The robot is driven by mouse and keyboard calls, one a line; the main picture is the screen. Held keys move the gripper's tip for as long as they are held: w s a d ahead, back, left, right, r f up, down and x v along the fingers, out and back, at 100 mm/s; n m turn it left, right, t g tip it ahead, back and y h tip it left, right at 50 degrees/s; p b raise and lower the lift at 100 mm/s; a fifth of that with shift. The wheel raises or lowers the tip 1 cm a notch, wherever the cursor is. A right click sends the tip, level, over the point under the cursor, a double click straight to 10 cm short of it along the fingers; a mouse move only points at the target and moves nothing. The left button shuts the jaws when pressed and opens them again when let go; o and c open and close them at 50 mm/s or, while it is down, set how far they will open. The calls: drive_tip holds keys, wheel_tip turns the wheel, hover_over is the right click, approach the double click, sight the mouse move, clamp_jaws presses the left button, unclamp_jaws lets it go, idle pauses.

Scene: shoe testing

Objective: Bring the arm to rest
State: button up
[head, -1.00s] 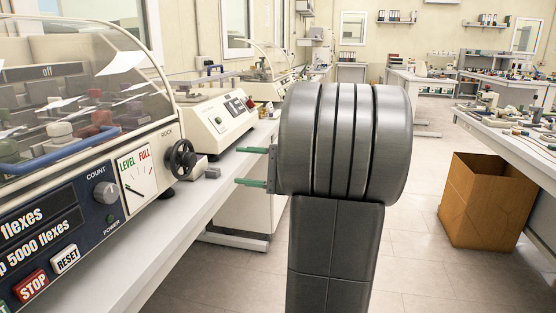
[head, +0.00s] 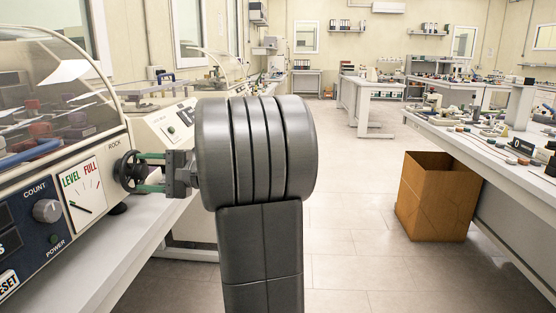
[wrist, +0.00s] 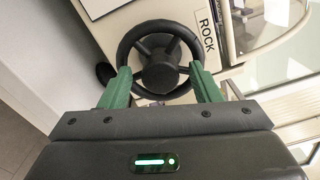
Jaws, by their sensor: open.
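My gripper (head: 141,171) has two green fingers, open and spread apart, with nothing held between them. It points left at the black handwheel (head: 124,170) marked ROCK on the machine's side. In the wrist view, my gripper (wrist: 160,74) faces the handwheel (wrist: 160,38), its fingertips overlapping the lower left and lower right of the rim. I cannot tell whether they touch the wheel. My arm is raised and bent in the middle of the head view, hiding part of the bench behind.
The machine with a clear hood (head: 60,90) and dials stands on a white bench (head: 110,245) at left. A cardboard box (head: 435,200) stands on the floor at right, below a cluttered table (head: 480,150). The floor (head: 350,225) between is clear.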

idle(0.3)
drive_tip(key=s+d+p, duration=0.1)
drive_tip(key=d, duration=1.3)
drive_tip(key=a, duration=0.9)
drive_tip(key=w+a, duration=0.1)
drive_tip(key=a, duration=0.4)
drive_tip(key=shift+a+r, duration=0.1)
drive_tip(key=shift+r, duration=0.15)
drive_tip(key=shift+m+p, duration=0.8)
drive_tip(key=shift+p, duration=0.15)
drive_tip(key=m+p, duration=0.2)
drive_tip(key=p, duration=0.1)
drive_tip(key=shift+m, duration=0.3)
drive_tip(key=m+p, duration=0.4)
drive_tip(key=p, duration=0.2)
drive_tip(key=shift+m, duration=0.3)
drive_tip(key=m+p, duration=0.5)
drive_tip(key=p, duration=0.2)
drive_tip(key=shift+m, duration=0.3)
drive_tip(key=shift+f+m+p, duration=0.15)
drive_tip(key=shift+m+p, duration=0.55)
drive_tip(key=shift+m, duration=0.1)
